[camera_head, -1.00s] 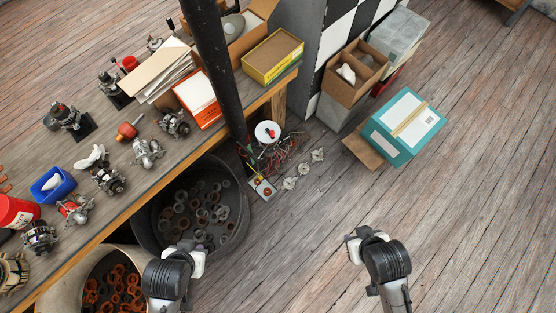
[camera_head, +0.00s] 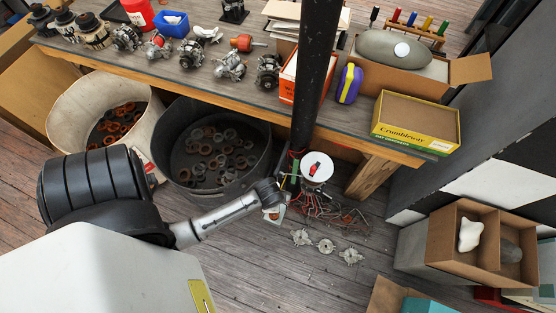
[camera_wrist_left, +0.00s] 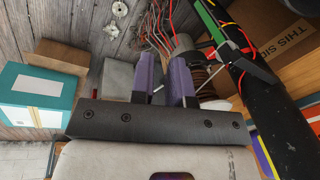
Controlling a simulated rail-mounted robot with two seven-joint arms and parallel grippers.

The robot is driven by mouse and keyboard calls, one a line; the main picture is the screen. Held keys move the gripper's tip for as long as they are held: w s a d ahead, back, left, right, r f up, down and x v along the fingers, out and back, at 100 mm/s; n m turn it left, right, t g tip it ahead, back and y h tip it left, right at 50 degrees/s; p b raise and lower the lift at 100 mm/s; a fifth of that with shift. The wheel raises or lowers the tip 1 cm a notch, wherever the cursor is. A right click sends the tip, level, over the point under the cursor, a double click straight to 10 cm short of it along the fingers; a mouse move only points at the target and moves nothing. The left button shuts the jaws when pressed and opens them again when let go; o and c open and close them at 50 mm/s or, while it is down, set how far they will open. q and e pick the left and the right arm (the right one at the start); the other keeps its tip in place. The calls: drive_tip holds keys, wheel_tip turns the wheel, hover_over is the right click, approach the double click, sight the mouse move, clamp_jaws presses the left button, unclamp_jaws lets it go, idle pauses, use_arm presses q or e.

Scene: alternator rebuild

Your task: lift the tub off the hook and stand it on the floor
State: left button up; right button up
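No tub on a hook can be made out for certain. A round, white-topped thing with a red piece on it (camera_head: 316,167) is beside the black post (camera_head: 313,85) in the head view; I cannot tell whether it hangs or stands. A small pale thing with orange in it (camera_head: 274,213) is partly hidden at my left gripper (camera_head: 270,196). In the left wrist view my left gripper (camera_wrist_left: 163,82) has its purple fingers apart, with a gap between them and nothing clearly held. A grey round thing (camera_wrist_left: 183,43) is beyond them. My right gripper is out of view.
A black tub (camera_head: 185,185) and a cream tub (camera_head: 65,125) with rusty rings are under the workbench (camera_head: 200,85). Loose wires (camera_head: 335,208) and small metal plates (camera_head: 326,246) lie on the floor. A divided carton (camera_head: 445,245) is at right. Planks below centre are clear.

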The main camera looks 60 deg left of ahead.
use_arm(q)
drive_tip(key=w+a+f+m+g+b, duration=0.1)
drive_tip(key=a+f+m+b, duration=0.15)
drive_tip(key=f+b, duration=1.75)
drive_tip(key=m+g+b, duration=0.2)
drive_tip(key=b, duration=0.8)
hover_over(271, 223)
drive_tip(key=shift+n, duration=0.25)
drive_tip(key=f, duration=2.8)
drive_tip(key=shift+w+d+f, duration=0.25)
drive_tip(key=shift+w+f, duration=0.05)
drive_tip(key=shift+a+f, duration=0.1)
drive_tip(key=shift+f, duration=0.35)
drive_tip(key=f+b, duration=0.5)
drive_tip(key=shift+s+a+f, duration=0.1)
drive_tip(key=shift+s+a, duration=0.15)
drive_tip(key=shift+s, duration=0.1)
clamp_jaws()
